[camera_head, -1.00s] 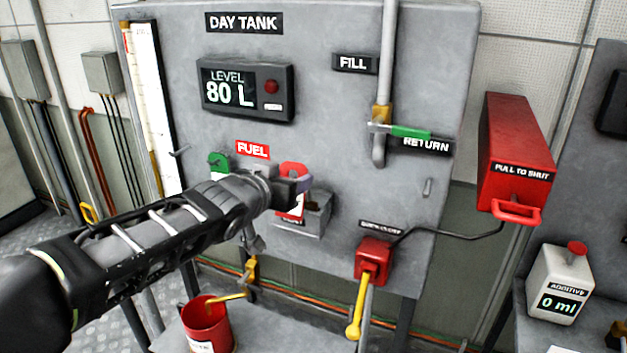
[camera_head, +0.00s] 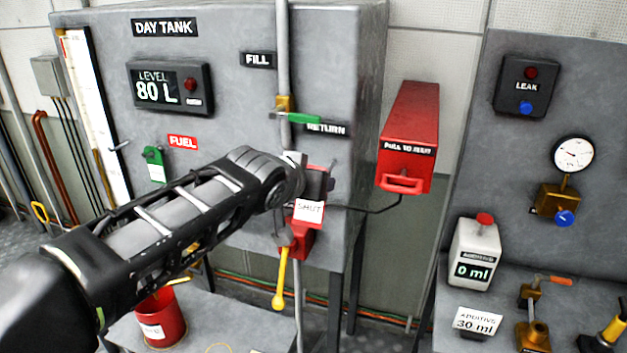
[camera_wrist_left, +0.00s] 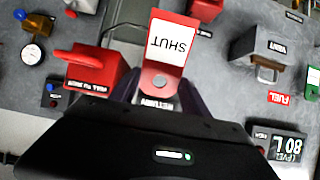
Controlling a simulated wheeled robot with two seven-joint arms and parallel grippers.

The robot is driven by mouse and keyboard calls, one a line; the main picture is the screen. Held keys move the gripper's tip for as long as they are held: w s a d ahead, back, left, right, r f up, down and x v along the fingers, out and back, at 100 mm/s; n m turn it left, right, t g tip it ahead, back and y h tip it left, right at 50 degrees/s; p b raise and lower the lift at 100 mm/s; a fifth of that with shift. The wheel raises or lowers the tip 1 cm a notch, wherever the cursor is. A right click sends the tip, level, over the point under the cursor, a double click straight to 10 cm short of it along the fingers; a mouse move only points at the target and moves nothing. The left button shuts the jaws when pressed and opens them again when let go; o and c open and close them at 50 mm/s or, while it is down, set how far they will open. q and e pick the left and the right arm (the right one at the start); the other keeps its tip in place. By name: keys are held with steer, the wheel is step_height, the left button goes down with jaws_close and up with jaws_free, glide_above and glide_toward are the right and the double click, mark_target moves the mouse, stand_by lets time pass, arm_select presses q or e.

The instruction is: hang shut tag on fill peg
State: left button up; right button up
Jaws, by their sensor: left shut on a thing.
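My left gripper (camera_head: 316,184) is shut on the red shut tag, whose white SHUT label (camera_head: 309,211) faces out below the fingers. The tag also shows between the fingers in the left wrist view (camera_wrist_left: 168,45), label upside down there. A small grey peg (camera_head: 333,165) on the panel, below the RETURN label, shows just beside the gripper; whether the tag touches it I cannot tell. The FILL label (camera_head: 258,60) is higher up, left of the vertical pipe with the green-handled valve (camera_head: 300,118). My right gripper is not in view.
A green tag (camera_head: 154,165) hangs by the FUEL label. A red pull-to-shut box (camera_head: 408,140) is right of the panel. A red valve with a yellow handle (camera_head: 281,280) is below the gripper. A red bucket (camera_head: 162,320) stands lower left.

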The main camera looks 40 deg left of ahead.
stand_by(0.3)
arm_select(q)
steer(key=shift+b, duration=0.45)
steer(key=shift+w+a+f+t+y+b, duration=0.2)
steer(key=shift+w+a+f+t+b, duration=0.5)
steer(key=shift+w+b, duration=1.75)
steer(key=shift+w+a+f+t+y+b, duration=0.2)
steer(key=shift+w+a+f+t+b, duration=0.4)
steer(key=shift+b, duration=3.6)
steer(key=shift+w+a+f+t+y+b, duration=0.4)
steer(key=shift+w+f+b, duration=0.9)
steer(key=shift+b, duration=2.05)
steer(key=shift+w+t+b, duration=0.75)
steer(key=shift+t+b, duration=0.35)
steer(key=shift+b, duration=4)
